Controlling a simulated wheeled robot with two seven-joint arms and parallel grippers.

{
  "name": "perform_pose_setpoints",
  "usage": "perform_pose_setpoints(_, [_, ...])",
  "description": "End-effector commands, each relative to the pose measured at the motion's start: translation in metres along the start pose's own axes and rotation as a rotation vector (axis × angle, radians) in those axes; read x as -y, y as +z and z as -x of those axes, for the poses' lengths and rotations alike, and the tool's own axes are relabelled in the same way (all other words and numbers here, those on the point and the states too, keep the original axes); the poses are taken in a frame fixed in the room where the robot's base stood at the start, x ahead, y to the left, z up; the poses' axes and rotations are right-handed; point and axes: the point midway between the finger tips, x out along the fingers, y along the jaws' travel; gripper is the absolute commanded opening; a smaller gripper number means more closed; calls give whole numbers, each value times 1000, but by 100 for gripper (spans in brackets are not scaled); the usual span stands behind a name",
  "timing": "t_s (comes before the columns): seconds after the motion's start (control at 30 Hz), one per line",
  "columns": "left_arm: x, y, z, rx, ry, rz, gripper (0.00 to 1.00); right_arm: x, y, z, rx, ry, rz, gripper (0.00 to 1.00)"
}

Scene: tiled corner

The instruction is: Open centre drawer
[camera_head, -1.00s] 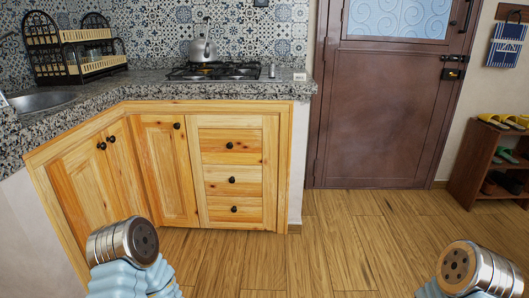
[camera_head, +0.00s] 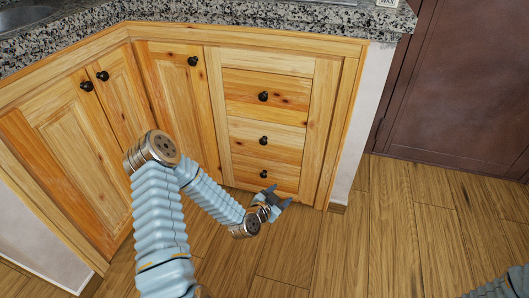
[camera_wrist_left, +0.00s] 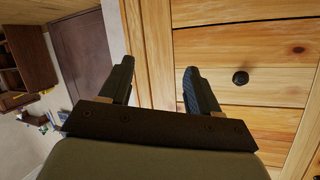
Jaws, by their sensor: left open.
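The centre drawer (camera_head: 285,139) is shut, in the wooden cabinet's stack of three drawers. Its round dark knob (camera_head: 264,140) sits between the top knob (camera_head: 264,96) and the bottom knob (camera_head: 264,174). My left gripper (camera_head: 279,195) is open and empty, low in front of the stack, by the bottom drawer's right part and below the centre knob. In the left wrist view the open fingers (camera_wrist_left: 158,66) have nothing between them. A drawer knob (camera_wrist_left: 240,78) shows right of them, apart; I cannot tell which drawer it belongs to. My right gripper is out of view.
A granite counter (camera_head: 220,17) overhangs the cabinet. Cabinet doors (camera_head: 75,140) stand shut at the left. A white wall end (camera_head: 365,110) and brown door (camera_head: 455,95) are at the right. The wooden floor (camera_head: 400,230) is clear. The left wrist view shows a shelf rack (camera_wrist_left: 28,55).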

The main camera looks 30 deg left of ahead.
Motion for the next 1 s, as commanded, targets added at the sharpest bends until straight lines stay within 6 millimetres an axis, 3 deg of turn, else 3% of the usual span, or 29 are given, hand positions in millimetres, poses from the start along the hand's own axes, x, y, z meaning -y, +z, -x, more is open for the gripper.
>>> perform_pose_setpoints(0.03, [39, 4, -3, -59, -119, -79, 62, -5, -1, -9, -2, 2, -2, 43])
perform_pose_setpoints(0.1, [84, -3, 1, -120, -261, -193, 62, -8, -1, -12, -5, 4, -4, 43])
perform_pose_setpoints(0.23, [128, -12, 9, -165, -411, -311, 62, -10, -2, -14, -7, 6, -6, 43])
perform_pose_setpoints(0.37, [140, -17, -1, -170, -435, -333, 62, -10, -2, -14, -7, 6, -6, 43])
perform_pose_setpoints(0.8, [174, -38, -87, -168, -431, -328, 62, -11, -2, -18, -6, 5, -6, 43])
perform_pose_setpoints(1.0, [182, -42, -106, -166, -429, -330, 62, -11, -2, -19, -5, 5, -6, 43])
